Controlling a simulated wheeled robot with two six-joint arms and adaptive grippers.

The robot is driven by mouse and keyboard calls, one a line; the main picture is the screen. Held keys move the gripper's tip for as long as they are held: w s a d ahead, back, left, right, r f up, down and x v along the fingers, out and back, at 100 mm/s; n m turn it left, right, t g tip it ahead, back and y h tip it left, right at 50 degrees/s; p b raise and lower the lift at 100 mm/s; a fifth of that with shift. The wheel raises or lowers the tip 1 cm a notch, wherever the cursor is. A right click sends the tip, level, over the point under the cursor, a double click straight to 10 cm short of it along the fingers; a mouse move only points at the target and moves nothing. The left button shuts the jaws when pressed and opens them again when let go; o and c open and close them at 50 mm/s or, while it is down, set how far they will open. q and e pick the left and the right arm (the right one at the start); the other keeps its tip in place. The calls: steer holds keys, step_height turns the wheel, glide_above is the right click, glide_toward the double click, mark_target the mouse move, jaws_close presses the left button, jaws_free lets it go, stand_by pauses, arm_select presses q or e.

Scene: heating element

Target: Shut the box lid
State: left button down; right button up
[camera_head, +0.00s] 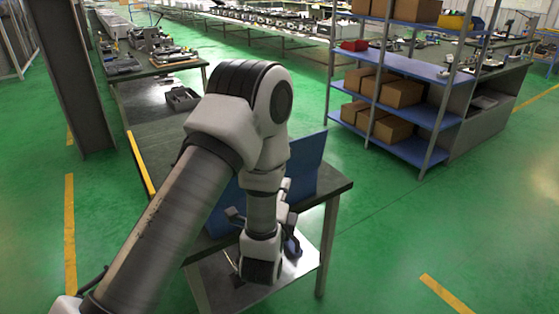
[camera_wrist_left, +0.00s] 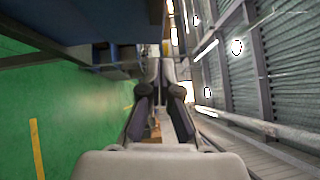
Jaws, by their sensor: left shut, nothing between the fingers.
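The box is blue and stands on a dark table (camera_head: 338,184). Its blue lid (camera_head: 308,160) stands upright, so the box is open. Much of the box is hidden behind my left arm. My left gripper (camera_head: 289,228) is low in front of the lid, near the front edge of the table, partly hidden by its own wrist. I cannot tell whether it touches the box. In the left wrist view its fingers (camera_wrist_left: 160,78) are together with nothing between them. My right gripper is not in view.
A shelf rack with brown cartons (camera_head: 402,92) stands at the right. Another bench with a grey tray (camera_head: 183,98) is behind the table. A dark post (camera_head: 75,70) rises at the left. Green floor to the right of the table is clear.

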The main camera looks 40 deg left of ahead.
arm_select(q)
steer(key=w+a+p, duration=0.2)
steer(key=w+a, duration=0.4)
steer(key=shift+r+p, duration=0.4)
steer(key=shift+r, duration=0.05)
steer(key=shift+w+d, duration=0.1)
steer(key=shift+w, duration=0.05)
